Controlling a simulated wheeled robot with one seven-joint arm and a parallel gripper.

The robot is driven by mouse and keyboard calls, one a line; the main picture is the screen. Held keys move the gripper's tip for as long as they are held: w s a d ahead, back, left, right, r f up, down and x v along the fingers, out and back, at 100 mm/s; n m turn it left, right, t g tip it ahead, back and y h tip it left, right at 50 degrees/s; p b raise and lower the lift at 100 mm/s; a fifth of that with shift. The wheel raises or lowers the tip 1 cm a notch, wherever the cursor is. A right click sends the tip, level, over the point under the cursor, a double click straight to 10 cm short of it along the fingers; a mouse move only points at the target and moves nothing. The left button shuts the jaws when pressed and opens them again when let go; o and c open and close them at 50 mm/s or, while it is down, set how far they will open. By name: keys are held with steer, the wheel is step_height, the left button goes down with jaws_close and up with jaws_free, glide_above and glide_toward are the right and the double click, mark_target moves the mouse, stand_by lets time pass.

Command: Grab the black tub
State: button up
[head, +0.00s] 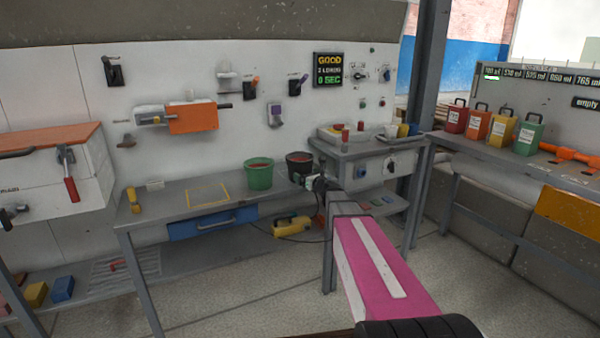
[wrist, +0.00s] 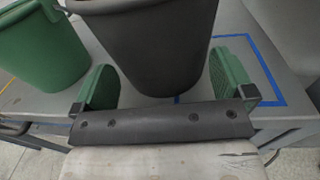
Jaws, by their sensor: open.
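The black tub (head: 299,160) stands upright at the right end of the grey workbench, and its contents look reddish. In the wrist view the black tub (wrist: 155,45) fills the upper middle. My gripper (wrist: 165,85) is open, with one green finger pad on each side of the tub's lower part. I cannot tell whether either pad touches it. In the head view my gripper (head: 312,182) is at the tub's front right, partly hidden by my arm.
A green tub (head: 259,173) stands close to the left of the black one; it also shows in the wrist view (wrist: 40,45). A blue outline (wrist: 262,75) marks the bench around the black tub. A yellow outlined square (head: 208,195) on the workbench is empty.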

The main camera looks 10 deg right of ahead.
steer(key=shift+w+a, duration=0.1)
steer(key=shift+w, duration=0.2)
steer(key=c, duration=0.6)
steer(key=shift+c, duration=0.2)
